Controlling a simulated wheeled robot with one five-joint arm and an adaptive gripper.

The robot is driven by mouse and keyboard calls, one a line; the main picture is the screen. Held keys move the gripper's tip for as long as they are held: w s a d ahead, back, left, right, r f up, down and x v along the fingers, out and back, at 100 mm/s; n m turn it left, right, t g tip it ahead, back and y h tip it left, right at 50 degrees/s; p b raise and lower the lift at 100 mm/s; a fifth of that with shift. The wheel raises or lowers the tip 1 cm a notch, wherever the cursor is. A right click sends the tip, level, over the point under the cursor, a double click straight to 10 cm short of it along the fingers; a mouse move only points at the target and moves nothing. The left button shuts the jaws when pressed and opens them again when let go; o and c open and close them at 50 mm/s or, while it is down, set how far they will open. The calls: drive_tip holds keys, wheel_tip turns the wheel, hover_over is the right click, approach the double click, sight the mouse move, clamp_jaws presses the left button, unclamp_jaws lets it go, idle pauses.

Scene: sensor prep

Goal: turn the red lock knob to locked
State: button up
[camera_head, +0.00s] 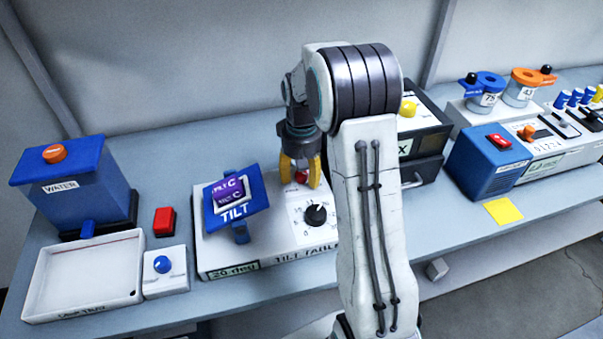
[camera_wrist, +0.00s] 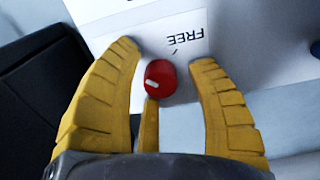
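The red lock knob (camera_head: 301,177) stands on the white tilt table base (camera_head: 215,248), above its black dial. In the wrist view the knob (camera_wrist: 160,78) is round and red with a short white pointer mark on top. The word FREE is printed upside down beside it, with a short tick line. My gripper (camera_head: 301,172) points down over the knob. The LOCKED label is not readable in either view.
The blue tilt plate (camera_head: 236,203) marked TILT is left of my gripper. A black box (camera_head: 425,135) stands just right, behind my arm. A water tank (camera_head: 75,185), a white tray (camera_head: 82,280) and a red block (camera_head: 164,221) are at the left.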

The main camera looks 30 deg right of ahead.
sight(302, 173)
wheel_tip(302, 173, up, 12)
drive_tip(key=shift+r, duration=0.1)
idle(0.8)
idle(0.3)
